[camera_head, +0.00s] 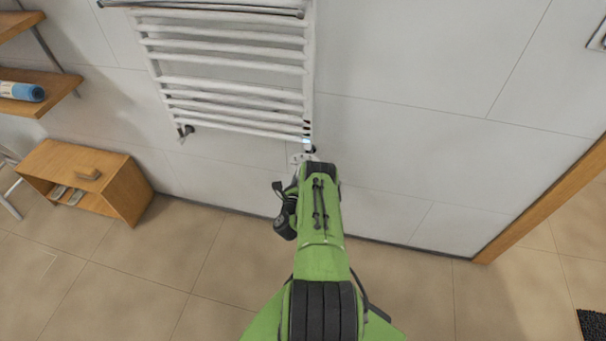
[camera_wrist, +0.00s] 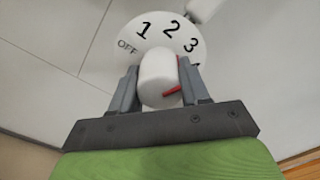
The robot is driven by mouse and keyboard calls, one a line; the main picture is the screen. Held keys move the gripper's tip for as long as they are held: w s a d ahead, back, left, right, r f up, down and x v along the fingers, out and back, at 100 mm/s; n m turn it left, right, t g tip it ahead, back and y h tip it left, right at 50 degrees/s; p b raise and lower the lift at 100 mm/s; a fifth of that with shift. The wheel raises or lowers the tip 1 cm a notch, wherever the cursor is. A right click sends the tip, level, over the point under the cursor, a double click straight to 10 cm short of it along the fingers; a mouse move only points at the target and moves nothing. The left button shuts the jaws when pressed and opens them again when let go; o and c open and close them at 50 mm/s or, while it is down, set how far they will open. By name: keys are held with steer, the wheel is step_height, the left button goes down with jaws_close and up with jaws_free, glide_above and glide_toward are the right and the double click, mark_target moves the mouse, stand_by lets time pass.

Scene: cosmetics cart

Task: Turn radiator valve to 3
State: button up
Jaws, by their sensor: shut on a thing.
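The radiator valve's white knob (camera_wrist: 158,78) stands between the two grey fingers of my gripper (camera_wrist: 159,82) in the wrist view, and the gripper is shut on it. Behind it is a white dial (camera_wrist: 152,38) marked OFF, 1, 2 and 3 from left to right, with a further mark partly hidden by the right finger. A red pointer (camera_wrist: 173,90) shows at the knob's right side, below the 3; its exact reading is unclear. In the head view the dial (camera_head: 297,158) shows just below the radiator's lower right corner, and my arm hides the knob and fingers.
A white towel radiator (camera_head: 232,84) hangs on the tiled wall. A wooden box shelf (camera_head: 134,201) stands at left, with wall shelves (camera_head: 58,92) above it. A wooden door frame (camera_head: 540,212) is at right. The tiled floor beside my arm is clear.

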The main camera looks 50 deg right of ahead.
steer(key=shift+f, duration=0.1)
stand_by(0.4)
steer(key=o, duration=1.1)
steer(key=shift+c, duration=0.2)
